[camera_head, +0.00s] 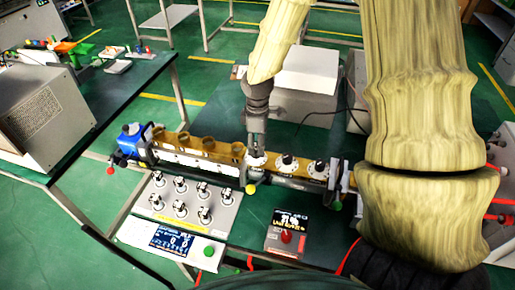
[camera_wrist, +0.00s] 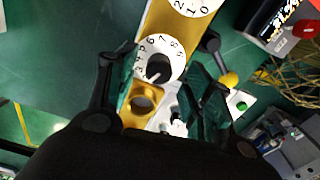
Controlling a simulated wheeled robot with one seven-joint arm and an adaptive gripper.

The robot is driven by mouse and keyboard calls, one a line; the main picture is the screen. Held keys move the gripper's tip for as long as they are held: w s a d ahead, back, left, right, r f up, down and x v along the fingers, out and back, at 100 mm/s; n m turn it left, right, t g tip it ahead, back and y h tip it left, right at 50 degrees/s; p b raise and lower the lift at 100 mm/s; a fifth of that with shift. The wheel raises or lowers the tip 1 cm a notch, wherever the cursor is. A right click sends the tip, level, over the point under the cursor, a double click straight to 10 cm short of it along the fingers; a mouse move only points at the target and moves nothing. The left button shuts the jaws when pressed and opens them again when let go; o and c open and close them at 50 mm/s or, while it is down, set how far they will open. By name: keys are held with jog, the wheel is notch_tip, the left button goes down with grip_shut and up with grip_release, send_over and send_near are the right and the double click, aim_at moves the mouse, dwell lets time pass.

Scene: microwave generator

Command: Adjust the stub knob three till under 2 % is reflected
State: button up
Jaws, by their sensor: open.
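A gold waveguide (camera_head: 208,147) carries three white dials with dark knobs at its right part. My gripper (camera_head: 257,149) points down over the leftmost dial (camera_head: 257,161). In the wrist view my gripper (camera_wrist: 163,72) is open, with its fingers on either side of a numbered white dial (camera_wrist: 172,57) with a black knob and a pale pointer. Contact with the knob cannot be told. The middle dial (camera_head: 287,163) and right dial (camera_head: 318,168) stand clear of the gripper. A blue display (camera_head: 171,240) is lit, but its reading is too small to be sure of.
A grey panel (camera_head: 228,218) with several knobs stands in front of the waveguide. A black box with a red button (camera_head: 286,237) sits to its right. A grey box (camera_head: 306,75) stands behind. Green tabletop (camera_head: 215,103) is bare behind the waveguide.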

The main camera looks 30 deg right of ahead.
aim_at(256, 153)
jog(key=shift+s+f, duration=0.15)
jog(key=shift+f, duration=0.3)
jog(key=shift+w+f, duration=0.25)
jog(key=shift+f, duration=0.9)
jog(key=shift+s+f+p, duration=0.1)
jog(key=shift+p, duration=0.2)
jog(key=shift+f, duration=0.1)
jog(key=c, duration=1)
